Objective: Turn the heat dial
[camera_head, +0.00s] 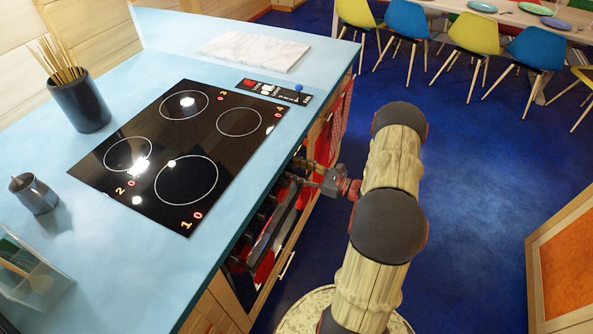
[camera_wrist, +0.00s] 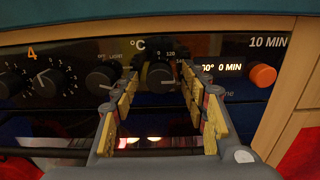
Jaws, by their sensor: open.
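The heat dial (camera_wrist: 160,76) is a black round knob on the oven's dark control panel, with a °C mark and numbers around it. In the wrist view it sits between the tips of my gripper (camera_wrist: 160,88), which is open. The yellow-and-grey fingers stand to its left and right. I cannot tell whether they touch it. In the head view my gripper (camera_head: 308,170) reaches left to the oven front under the counter edge, and the dial cannot be made out there.
Another black dial (camera_wrist: 102,79) is close to the left finger. More black knobs (camera_wrist: 47,81) are farther left. An orange knob (camera_wrist: 263,75) and a lit display (camera_wrist: 222,68) are to the right. The blue counter (camera_head: 120,232) with a black cooktop (camera_head: 150,175) overhangs the panel.

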